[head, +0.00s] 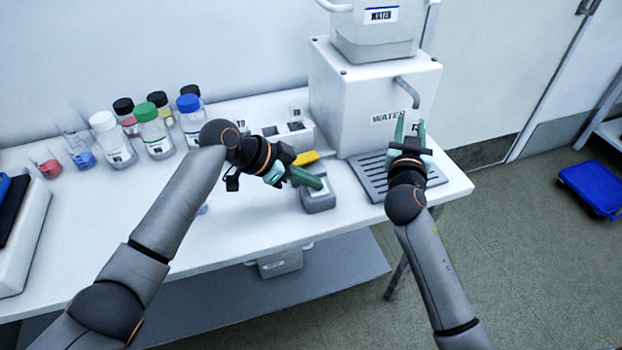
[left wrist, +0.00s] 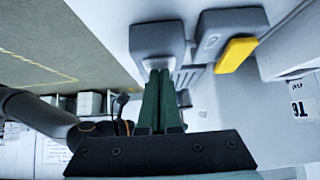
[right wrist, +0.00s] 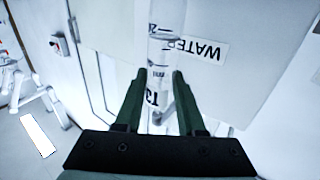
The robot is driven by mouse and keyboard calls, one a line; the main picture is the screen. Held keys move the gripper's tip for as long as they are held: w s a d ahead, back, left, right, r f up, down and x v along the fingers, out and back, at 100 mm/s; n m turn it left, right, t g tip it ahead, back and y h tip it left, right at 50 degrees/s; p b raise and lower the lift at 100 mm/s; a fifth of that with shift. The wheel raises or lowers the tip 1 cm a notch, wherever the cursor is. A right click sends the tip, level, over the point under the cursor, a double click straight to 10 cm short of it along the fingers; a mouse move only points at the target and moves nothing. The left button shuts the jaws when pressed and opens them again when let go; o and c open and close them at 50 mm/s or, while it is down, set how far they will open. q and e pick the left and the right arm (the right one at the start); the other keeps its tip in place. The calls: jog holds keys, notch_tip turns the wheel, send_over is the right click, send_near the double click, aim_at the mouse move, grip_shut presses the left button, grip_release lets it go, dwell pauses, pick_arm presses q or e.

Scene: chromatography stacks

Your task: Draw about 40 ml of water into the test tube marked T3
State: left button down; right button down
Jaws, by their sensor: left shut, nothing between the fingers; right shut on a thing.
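The test tube (right wrist: 165,38) is clear, with graduation marks and a label reading T3. My right gripper (head: 410,128) is shut on it, under the spout (head: 407,88) of the white water dispenser (head: 345,90). In the right wrist view the gripper (right wrist: 160,75) has a finger on each side of the tube. The water level in it cannot be told. My left gripper (head: 318,184) is shut and empty. Its fingertips point at the pale top of a grey box (head: 318,203), also in the left wrist view (left wrist: 157,38); whether they touch cannot be told.
A yellow lever (head: 305,158) on a second grey unit (left wrist: 225,20) is close to the left gripper. A drip tray (head: 370,180) lies below the right gripper. Several capped bottles (head: 153,130) and small beakers (head: 80,150) stand at the left. The table front is mostly clear.

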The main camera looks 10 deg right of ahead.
aim_at(310, 189)
pick_arm(q)
jog(key=shift+s+a+f, duration=0.15)
jog(key=shift+a+f, duration=0.1)
jog(key=shift+f, duration=0.45)
jog(key=r, duration=0.5)
jog(key=shift+w+d+r, duration=0.15)
jog(key=shift+w+r, duration=0.05)
pick_arm(e)
jog(key=shift+w+f, duration=0.1)
pick_arm(q)
jog(key=v, duration=1)
jog(key=shift+d+r, duration=0.1)
jog(key=shift+d, duration=0.1)
dwell(0.6)
jog(key=shift+r, duration=0.15)
pick_arm(e)
jog(key=s, duration=1)
jog(key=shift+d, duration=0.4)
